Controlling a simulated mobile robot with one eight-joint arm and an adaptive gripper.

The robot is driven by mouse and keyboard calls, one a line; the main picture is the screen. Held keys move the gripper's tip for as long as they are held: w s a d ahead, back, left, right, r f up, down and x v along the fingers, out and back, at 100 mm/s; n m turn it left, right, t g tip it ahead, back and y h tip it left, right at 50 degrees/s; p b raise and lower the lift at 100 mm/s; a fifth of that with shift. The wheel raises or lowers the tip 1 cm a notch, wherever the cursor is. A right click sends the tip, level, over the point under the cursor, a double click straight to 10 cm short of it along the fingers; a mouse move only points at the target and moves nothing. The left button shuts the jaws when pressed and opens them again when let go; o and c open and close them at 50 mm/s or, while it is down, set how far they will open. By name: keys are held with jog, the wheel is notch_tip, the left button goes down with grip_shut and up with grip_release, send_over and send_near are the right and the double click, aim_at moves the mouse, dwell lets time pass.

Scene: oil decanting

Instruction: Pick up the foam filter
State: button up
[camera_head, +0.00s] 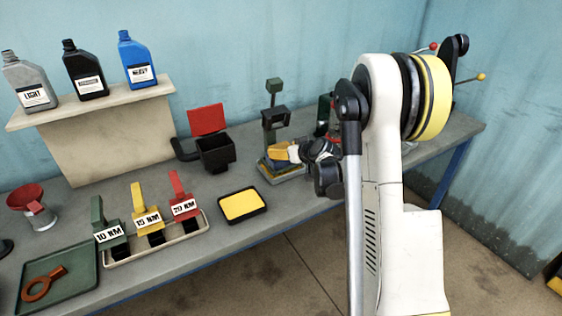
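My gripper (296,152) reaches left from my arm, low over the bench, at the stack on the small stand. Its pale fingertip area meets or overlaps a small yellow block (280,150). I cannot tell whether the fingers are open or closed on it. The yellow block sits above dark blue and yellow layers on a light base (284,178). A flat yellow pad (243,204) lies in a black square tray to the left, apart from my gripper. Either yellow piece could be the foam filter; the picture does not settle which.
A green post fixture (274,100) rises behind the stack. A black bin (216,153) with a red panel stands left. Torque-labelled handles stand in a pale tray (195,229). A green tray (60,275) holds an orange tool. Three bottles stand on the raised shelf (100,104).

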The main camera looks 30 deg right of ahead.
jog(key=x, duration=0.2)
jog(key=shift+w+f, duration=0.15)
jog(key=shift+w, duration=0.2)
jog(key=shift+s, duration=0.1)
jog(key=c, duration=1.4)
